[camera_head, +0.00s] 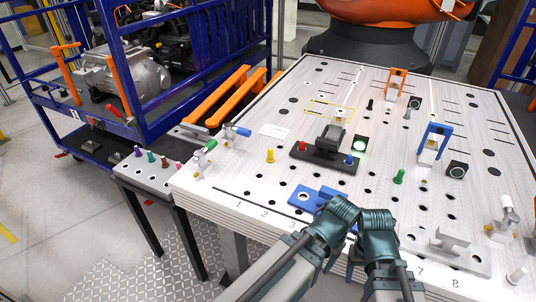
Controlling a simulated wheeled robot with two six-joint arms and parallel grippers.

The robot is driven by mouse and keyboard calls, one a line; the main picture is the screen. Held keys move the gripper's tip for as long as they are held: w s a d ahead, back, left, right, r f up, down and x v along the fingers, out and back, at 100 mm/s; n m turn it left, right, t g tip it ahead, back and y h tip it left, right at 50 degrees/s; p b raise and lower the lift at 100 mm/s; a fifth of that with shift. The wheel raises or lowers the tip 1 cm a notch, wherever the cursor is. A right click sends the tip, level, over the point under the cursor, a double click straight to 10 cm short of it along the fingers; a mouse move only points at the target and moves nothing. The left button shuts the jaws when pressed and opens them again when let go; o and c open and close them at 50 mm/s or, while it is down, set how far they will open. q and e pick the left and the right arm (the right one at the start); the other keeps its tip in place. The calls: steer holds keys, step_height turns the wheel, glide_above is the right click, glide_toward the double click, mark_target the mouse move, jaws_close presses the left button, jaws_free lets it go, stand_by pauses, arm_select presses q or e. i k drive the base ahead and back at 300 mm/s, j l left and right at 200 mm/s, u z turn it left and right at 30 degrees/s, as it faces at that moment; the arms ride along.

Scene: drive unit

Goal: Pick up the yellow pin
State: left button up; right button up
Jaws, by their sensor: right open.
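The yellow pin (270,155) stands upright on the white perforated table (225,185), left of the black fixture. My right gripper (354,258) is at the near edge of the table, low in the view, well below and to the right of the pin. It is open and apart from the pin; its fingers are mostly hidden by the teal wrist parts. My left gripper (336,222) is close beside it, over the near edge by a blue plate, and its jaws cannot be made out.
A black fixture (315,157) holds a red and a blue pin right of the yellow pin. A green pin (399,176) stands further right. Blue-handled (236,131) and green-handled (206,149) clamps stand to the left. A blue plate (305,199) lies near the front.

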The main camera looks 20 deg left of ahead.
mark_target(270, 159)
steer(key=i+j+u, duration=0.1)
steer(key=u, duration=0.25)
steer(key=i+u, duration=0.25)
steer(key=u, duration=0.15)
steer(key=i+u, duration=0.2)
steer(key=u, duration=0.15)
